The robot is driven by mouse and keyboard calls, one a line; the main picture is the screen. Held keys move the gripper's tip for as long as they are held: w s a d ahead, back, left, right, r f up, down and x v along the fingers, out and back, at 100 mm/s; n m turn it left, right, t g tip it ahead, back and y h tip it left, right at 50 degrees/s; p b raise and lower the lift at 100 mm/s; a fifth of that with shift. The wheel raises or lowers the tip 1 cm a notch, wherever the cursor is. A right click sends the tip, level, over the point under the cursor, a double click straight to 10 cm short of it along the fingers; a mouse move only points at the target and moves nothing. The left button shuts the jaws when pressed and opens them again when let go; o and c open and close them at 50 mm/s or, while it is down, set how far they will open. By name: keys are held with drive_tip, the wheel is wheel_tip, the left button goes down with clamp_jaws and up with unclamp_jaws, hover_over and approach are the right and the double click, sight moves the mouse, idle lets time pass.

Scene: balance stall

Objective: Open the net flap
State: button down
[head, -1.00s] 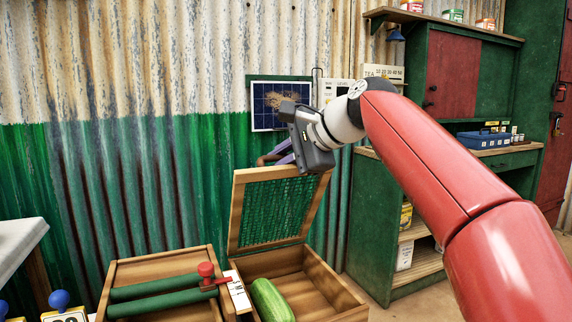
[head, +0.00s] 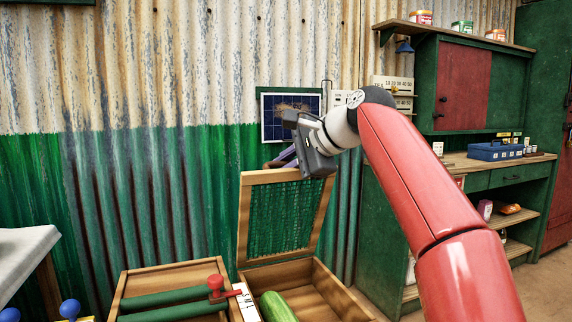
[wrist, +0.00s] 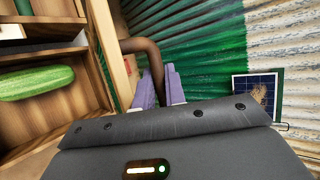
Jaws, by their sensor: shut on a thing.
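The net flap (head: 282,218) is a wooden frame with green mesh. It stands raised, near upright, at the back of an open wooden crate (head: 340,296), close to the wall. My gripper (head: 281,158) is at the flap's top edge. In the wrist view its purple fingers (wrist: 157,86) are shut on the flap's curved brown handle (wrist: 146,48). The fingertips are partly hidden in the head view. A green marrow (head: 278,306) lies in the crate and also shows in the wrist view (wrist: 36,83).
A wooden box with green rollers (head: 168,294) and a red knob (head: 215,283) stands left of the crate. A corrugated wall (head: 150,190) is close behind. A solar panel (head: 290,118) hangs on it near my gripper. A green cabinet (head: 376,220) stands to the right.

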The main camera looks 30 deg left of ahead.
drive_tip(key=shift+a+r, duration=0.1)
drive_tip(key=shift+a, duration=0.05)
drive_tip(key=c, duration=1.7)
unclamp_jaws()
drive_tip(key=shift+c, duration=0.2)
drive_tip(key=v, duration=0.8)
drive_tip(key=shift+d, duration=0.25)
